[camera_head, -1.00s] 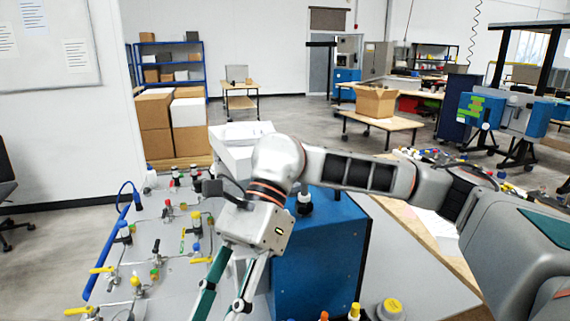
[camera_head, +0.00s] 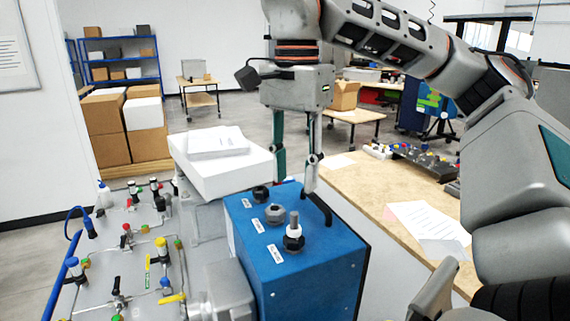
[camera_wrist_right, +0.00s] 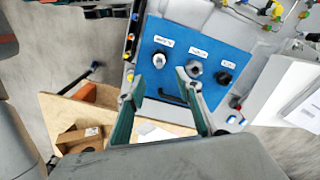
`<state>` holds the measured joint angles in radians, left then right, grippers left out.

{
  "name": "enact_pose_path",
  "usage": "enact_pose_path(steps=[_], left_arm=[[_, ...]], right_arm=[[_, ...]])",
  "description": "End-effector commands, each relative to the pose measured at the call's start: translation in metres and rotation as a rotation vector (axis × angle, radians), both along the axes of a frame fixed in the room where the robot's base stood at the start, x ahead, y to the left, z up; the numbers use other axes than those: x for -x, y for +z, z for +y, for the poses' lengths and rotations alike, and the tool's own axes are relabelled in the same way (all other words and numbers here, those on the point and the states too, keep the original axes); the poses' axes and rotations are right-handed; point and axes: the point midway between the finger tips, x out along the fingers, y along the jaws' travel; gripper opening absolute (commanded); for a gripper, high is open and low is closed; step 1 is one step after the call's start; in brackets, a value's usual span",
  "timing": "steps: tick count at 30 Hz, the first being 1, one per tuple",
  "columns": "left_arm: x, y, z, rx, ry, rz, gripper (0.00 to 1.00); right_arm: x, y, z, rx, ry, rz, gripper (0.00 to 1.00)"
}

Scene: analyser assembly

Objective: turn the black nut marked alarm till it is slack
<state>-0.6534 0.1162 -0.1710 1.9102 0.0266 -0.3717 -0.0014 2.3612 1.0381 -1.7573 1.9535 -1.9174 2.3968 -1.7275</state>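The blue box (camera_head: 305,262) has three fittings in a row on top, each beside a white label too small to read surely. The nearest is a black nut (camera_head: 293,242) with a white collar and a grey rod upright in it. The middle fitting (camera_head: 274,214) is grey, and the farthest is a black nut (camera_head: 261,193). The right wrist view shows the rod fitting (camera_wrist_right: 159,60), grey fitting (camera_wrist_right: 194,68) and plain black nut (camera_wrist_right: 224,78). My right gripper (camera_head: 297,180) is open and empty, pointing down by the box's handle; its fingers (camera_wrist_right: 160,84) are apart. My left gripper is out of view.
A black handle (camera_head: 317,207) rises at the box's right edge. A white box with papers (camera_head: 222,168) stands behind. The grey panel (camera_head: 135,270) at left carries valves and tubing. A wooden worktop (camera_head: 400,190) with paper lies at right.

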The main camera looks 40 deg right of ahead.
Motion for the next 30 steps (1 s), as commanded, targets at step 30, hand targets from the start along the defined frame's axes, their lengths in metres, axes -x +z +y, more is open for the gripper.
enact_pose_path(steps=[30], left_arm=[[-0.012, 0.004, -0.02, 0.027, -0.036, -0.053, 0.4]], right_arm=[[0.0, -0.106, 0.001, -0.001, 0.002, 0.003, 0.35]])
